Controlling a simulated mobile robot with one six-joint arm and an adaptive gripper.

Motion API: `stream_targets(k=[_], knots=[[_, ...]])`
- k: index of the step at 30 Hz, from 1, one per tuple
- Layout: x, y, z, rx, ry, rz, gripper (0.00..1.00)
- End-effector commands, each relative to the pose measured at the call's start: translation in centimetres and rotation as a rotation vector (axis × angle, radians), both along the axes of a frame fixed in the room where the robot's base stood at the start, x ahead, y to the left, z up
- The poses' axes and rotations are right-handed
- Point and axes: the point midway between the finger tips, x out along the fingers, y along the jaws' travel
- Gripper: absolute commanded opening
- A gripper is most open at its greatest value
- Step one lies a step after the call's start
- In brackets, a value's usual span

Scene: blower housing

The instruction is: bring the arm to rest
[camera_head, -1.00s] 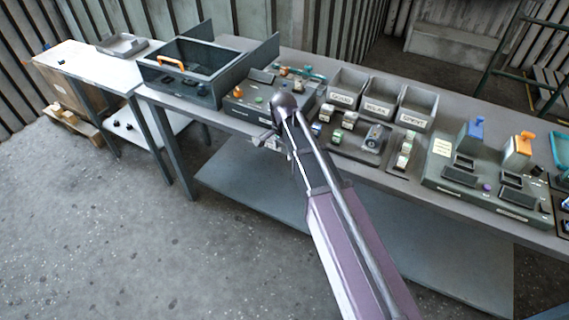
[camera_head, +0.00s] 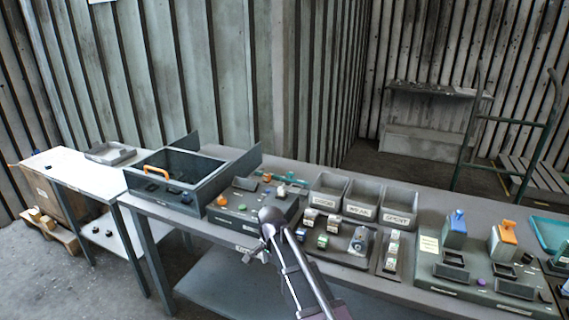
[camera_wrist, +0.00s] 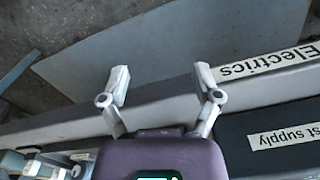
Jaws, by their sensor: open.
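My gripper (camera_wrist: 162,82) is open and empty in the wrist view, its two pale fingers wide apart. It is over the front edge of the long bench, beside the "Electrics" label (camera_wrist: 268,62). In the head view my arm reaches up from the bottom to the bench front, and my gripper (camera_head: 250,253) shows only small and partly hidden at the arm's end. It is just in front of the dark fixture (camera_head: 232,211) with orange and green knobs. No object is between the fingers.
The long bench (camera_head: 385,278) carries a dark open-topped box (camera_head: 180,180) with an orange handle, three grey bins (camera_head: 358,203) and a fixture with blue and orange blocks (camera_head: 470,270). A white side table (camera_head: 75,168) stands left. A lower shelf (camera_wrist: 150,50) lies below the gripper.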

Motion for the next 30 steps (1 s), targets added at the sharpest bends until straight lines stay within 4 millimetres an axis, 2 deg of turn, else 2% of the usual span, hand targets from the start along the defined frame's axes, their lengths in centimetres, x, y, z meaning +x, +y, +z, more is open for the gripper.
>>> stream_targets(k=[5,8,14,21,24,30], knots=[[-1.1,-2.4,0.3,0.0,0.0,0.051,0.81],[-2.2,-4.8,0.6,0.0,0.0,0.111,0.81],[-5.4,-11.0,1.3,0.0,0.0,0.284,0.81],[-10.2,-18.0,2.2,0.0,0.0,0.513,0.81],[-11.9,-20.0,2.5,0.0,0.0,0.592,0.81],[-13.7,-22.2,2.7,0.0,0.0,0.688,0.81]])
